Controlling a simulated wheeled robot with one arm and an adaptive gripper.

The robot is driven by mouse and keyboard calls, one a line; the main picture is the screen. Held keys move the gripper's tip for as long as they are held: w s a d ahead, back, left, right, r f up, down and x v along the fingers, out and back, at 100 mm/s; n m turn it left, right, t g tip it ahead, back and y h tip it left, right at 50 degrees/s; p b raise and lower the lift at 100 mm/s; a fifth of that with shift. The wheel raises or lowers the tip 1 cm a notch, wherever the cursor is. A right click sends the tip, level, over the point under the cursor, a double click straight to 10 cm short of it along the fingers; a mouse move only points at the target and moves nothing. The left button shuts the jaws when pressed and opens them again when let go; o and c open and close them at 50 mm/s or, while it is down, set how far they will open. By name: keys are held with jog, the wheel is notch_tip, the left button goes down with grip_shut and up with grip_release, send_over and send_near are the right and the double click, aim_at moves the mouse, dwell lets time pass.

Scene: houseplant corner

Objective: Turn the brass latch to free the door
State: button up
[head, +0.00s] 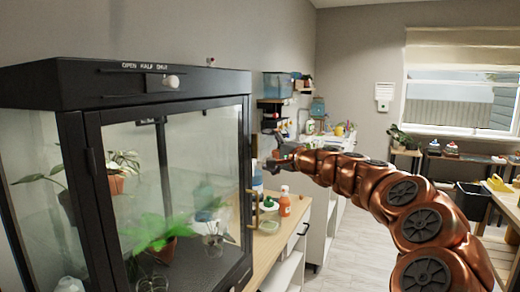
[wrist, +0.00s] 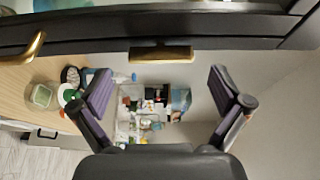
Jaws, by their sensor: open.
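The brass latch (wrist: 160,54) is a short bar on the black frame of the glass cabinet (head: 180,90). It lies level in the wrist view, along the frame edge and between my fingertips, a little ahead of them. In the head view it is small, at the door's right edge. The glass door (head: 176,200) looks closed. A brass handle (wrist: 36,46) sits left of the latch in the wrist view and low on the door edge in the head view (head: 256,212). My gripper (wrist: 165,88) is open and empty, its fingers spread either side of the latch; it also shows in the head view (head: 274,150).
Potted plants stand behind the glass. Open floor lies beyond.

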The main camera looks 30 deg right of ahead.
jog(key=s+d, duration=0.1)
jog(key=s, duration=0.7)
jog(key=shift+d, duration=0.1)
dwell(0.4)
